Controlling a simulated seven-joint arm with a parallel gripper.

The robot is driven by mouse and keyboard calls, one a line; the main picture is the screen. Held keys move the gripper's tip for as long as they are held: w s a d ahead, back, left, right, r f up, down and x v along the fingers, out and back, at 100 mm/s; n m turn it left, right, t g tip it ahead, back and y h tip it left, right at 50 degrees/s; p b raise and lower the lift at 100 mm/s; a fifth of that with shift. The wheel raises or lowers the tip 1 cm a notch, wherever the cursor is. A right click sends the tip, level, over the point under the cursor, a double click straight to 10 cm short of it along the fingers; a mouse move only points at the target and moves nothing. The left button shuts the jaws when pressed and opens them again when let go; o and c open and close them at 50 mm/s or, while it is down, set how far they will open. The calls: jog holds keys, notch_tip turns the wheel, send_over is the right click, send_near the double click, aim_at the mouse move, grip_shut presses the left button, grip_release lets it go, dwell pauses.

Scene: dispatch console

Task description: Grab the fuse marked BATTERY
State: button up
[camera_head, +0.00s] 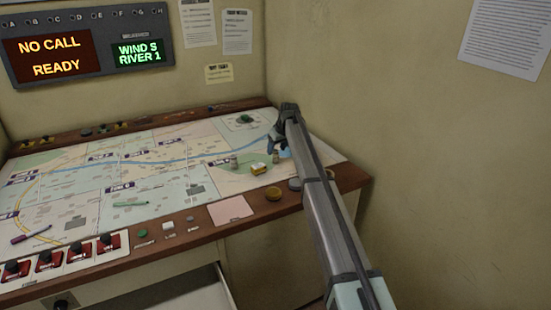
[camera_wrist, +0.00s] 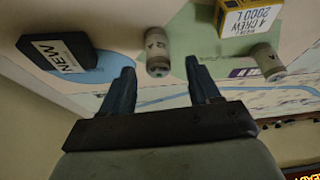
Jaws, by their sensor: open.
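My gripper (camera_wrist: 160,66) is open, its two dark fingers spread low over the map at the right of the console; it also shows in the head view (camera_head: 278,141). In the wrist view a small pale cylinder (camera_wrist: 157,52) stands between and just beyond the fingertips, not gripped. A second similar cylinder (camera_wrist: 265,62) is to the right of the right finger. Both carry small dark marks that I cannot read as BATTERY. In the head view one cylinder (camera_head: 234,161) stands left of my gripper. I see nothing clearly marked BATTERY.
A yellow-and-white box (camera_wrist: 248,18) reading 4 CREW 2000 L lies beside the cylinders, also in the head view (camera_head: 258,168). A black block (camera_wrist: 55,53) marked NEW lies left of the fingers.

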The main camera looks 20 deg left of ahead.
aim_at(276, 151)
jog(key=shift+x, duration=2.7)
jog(key=shift+w, duration=0.1)
jog(key=c, duration=1.1)
jog(key=shift+r, duration=0.15)
